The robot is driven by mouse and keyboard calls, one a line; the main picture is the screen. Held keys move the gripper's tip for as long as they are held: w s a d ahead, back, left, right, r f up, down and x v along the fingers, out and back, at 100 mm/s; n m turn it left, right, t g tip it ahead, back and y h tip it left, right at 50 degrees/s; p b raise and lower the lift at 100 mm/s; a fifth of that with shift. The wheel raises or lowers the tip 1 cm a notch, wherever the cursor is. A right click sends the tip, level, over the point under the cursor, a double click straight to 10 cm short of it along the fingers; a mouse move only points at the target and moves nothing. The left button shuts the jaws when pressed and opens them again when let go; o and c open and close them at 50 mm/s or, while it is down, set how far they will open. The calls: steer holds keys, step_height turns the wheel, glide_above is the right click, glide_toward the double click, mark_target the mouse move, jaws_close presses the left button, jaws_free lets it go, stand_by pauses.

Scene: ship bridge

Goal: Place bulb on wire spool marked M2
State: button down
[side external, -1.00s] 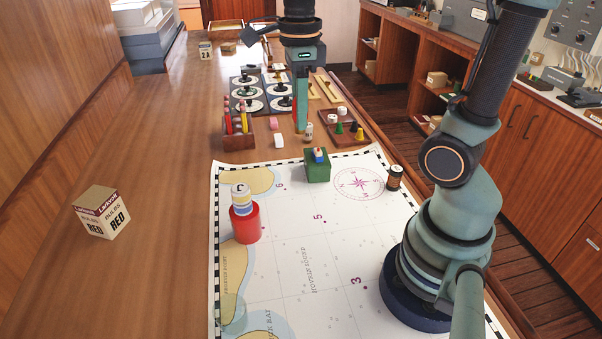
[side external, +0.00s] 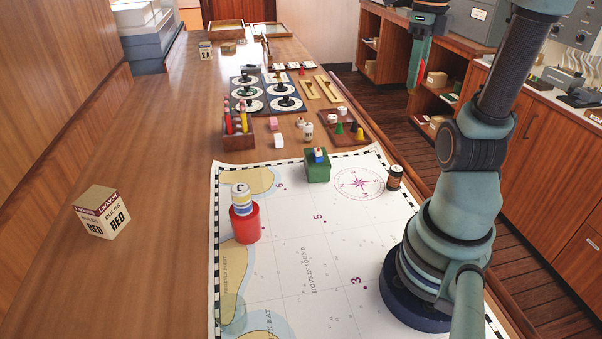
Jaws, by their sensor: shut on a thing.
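My gripper (side external: 413,86) hangs at the upper right, over the floor side of the table. Its fingers are shut on a narrow red thing (side external: 417,55), which may be a bulb; its shape is mostly hidden between the fingers. I cannot read an M2 mark anywhere. A dark spool-like piece with an orange-brown band (side external: 395,177) stands upright on the chart's right edge. A small whitish spool-like piece (side external: 308,132) stands beyond the chart. The gripper is apart from all these.
A chart (side external: 290,250) covers the near table. A green block (side external: 317,172) with a small piece on top stands on it. A wooden rack (side external: 239,141) holds red and yellow pieces; a tray (side external: 352,139) holds small pieces. A RED bulbs box (side external: 102,212) stands left.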

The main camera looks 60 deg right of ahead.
step_height(320, 180, down, 20)
steer(key=shift+r, duration=0.1)
stand_by(0.5)
steer(key=c, duration=0.6)
jaws_free()
